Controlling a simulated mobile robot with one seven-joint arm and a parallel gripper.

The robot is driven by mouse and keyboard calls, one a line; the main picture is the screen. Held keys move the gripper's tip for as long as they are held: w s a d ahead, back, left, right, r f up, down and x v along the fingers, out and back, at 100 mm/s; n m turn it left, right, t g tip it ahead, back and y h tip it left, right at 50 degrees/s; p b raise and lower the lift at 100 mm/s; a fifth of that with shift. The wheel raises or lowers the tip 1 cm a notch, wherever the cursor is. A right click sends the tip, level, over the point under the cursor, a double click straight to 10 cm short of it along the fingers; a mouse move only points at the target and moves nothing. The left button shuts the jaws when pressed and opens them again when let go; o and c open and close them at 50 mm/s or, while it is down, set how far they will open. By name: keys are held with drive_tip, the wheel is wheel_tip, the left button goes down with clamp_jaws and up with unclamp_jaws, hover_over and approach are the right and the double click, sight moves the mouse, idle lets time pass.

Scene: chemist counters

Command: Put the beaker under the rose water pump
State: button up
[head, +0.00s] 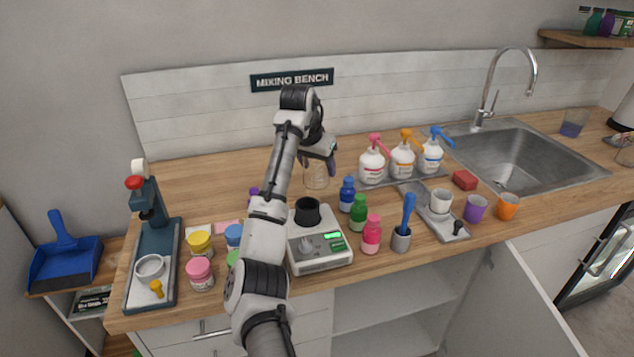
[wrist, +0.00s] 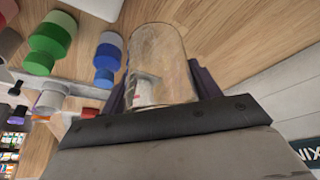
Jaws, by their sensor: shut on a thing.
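My gripper (head: 319,157) is shut on a clear glass beaker (head: 315,178), held over the back middle of the counter. In the wrist view the beaker (wrist: 158,45) sits between the dark fingers of my gripper (wrist: 160,85). The white bottle with the pink pump (head: 372,162) stands to the right of the beaker, with a gap between them. It is the leftmost of three pump bottles; its label is too small to read, but its pink colour fits rose water. Whether the beaker touches the counter is hard to tell.
Bottles with an orange pump (head: 402,158) and a blue pump (head: 432,154) stand farther right. Blue (head: 347,194) and green (head: 358,212) small bottles stand close in front of the beaker. A scale (head: 320,256) is nearer. The counter behind the arm is clear.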

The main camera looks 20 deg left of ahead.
sight(309, 161)
drive_tip(key=shift+f+p, duration=0.65)
drive_tip(key=shift+f, duration=2.7)
drive_tip(key=shift+f, duration=0.1)
drive_tip(key=o, duration=0.7)
drive_tip(key=b+v, duration=0.2)
drive_tip(key=v, duration=1)
drive_tip(key=shift+b, duration=0.4)
